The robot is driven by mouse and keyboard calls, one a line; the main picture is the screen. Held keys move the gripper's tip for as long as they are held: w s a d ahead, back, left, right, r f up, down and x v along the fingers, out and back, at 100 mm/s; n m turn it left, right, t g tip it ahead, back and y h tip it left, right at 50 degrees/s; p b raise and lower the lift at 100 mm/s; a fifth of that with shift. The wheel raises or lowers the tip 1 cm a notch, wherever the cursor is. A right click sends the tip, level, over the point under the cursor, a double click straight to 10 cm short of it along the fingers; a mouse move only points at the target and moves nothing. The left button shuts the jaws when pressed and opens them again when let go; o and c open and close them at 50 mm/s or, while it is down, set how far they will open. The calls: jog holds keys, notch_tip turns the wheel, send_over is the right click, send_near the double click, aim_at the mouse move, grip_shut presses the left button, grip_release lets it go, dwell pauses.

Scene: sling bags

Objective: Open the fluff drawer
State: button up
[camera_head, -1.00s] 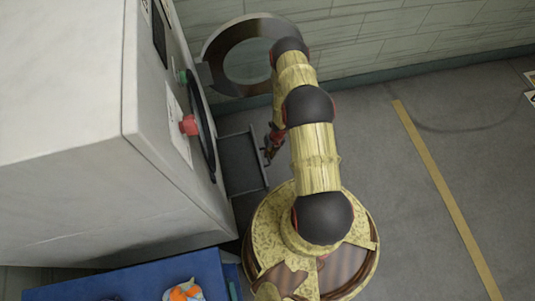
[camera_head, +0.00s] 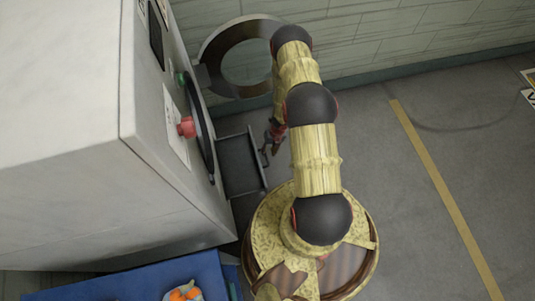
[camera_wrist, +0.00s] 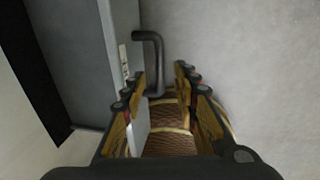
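The fluff drawer (camera_head: 238,165) is a dark grey, shallow drawer that stands pulled out from the front of the white machine (camera_head: 75,130). Its dark bar handle (camera_head: 264,158) is on the drawer's outer face, and the handle (camera_wrist: 153,50) also shows in the wrist view, beside the grey drawer front (camera_wrist: 82,50). My gripper (camera_head: 273,137) is just beyond the handle in the head view, partly hidden by my arm. In the wrist view my gripper (camera_wrist: 162,85) is open, its fingers apart, with the handle's lower end near the left fingertip. Contact cannot be told.
The machine's round door (camera_head: 218,88) stands open toward the tiled wall. A red knob (camera_head: 187,127) sticks out of the machine's front. A blue surface (camera_head: 130,283) holds an orange-and-white item (camera_head: 183,292) at the bottom. The floor (camera_head: 380,190) at right is clear.

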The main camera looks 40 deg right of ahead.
notch_tip(320, 180, up, 7)
jog(key=d, duration=0.1)
jog(key=shift+s+d+r, duration=0.15)
jog(key=shift+s, duration=0.15)
dwell(0.4)
